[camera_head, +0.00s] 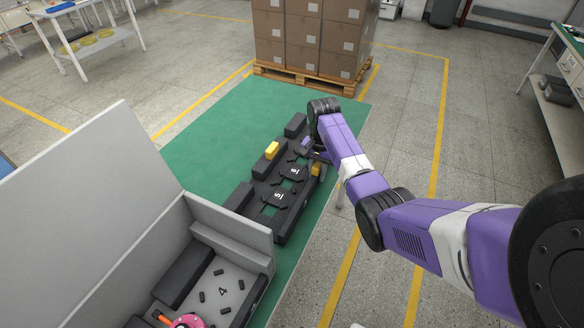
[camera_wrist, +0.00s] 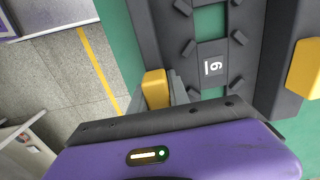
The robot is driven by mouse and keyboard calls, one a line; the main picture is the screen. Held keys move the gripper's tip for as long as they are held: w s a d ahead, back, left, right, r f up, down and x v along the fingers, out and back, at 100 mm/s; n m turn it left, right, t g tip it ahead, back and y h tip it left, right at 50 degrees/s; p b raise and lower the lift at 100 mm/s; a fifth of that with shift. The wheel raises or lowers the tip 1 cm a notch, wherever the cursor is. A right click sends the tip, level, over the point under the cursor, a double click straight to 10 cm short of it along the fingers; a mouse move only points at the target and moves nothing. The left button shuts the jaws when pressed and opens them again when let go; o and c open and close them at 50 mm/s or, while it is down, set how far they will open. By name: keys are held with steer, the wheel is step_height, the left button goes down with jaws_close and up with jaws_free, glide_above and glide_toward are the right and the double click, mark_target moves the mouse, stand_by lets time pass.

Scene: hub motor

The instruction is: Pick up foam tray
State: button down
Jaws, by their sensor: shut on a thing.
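The foam tray (camera_head: 238,197) is a long dark grey frame with numbered plates and yellow grips, over the green surface. One yellow grip (camera_head: 271,150) is on its left side. Another yellow grip (camera_head: 316,169) is on its right side, by my gripper (camera_head: 319,158). In the wrist view my gripper (camera_wrist: 157,92) has its grey fingers on either side of a yellow grip, shut on it. The dark tray (camera_wrist: 283,62) fills the right of that view, with a plate marked like a 6 or 9. I cannot tell whether the tray is raised.
A grey compartment (camera_head: 232,228) with a plate marked 4 and a pink round part (camera_head: 187,321) is at the lower left, beside a tall grey panel (camera_head: 110,205). Boxes on a pallet (camera_head: 303,83) stand behind. The green surface (camera_head: 210,130) is clear behind the tray.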

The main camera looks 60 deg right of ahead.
steer(key=shift+r, duration=0.1)
step_height(320, 180, up, 12)
steer(key=shift+w, duration=0.1)
step_height(320, 180, up, 8)
steer(key=p, duration=0.5)
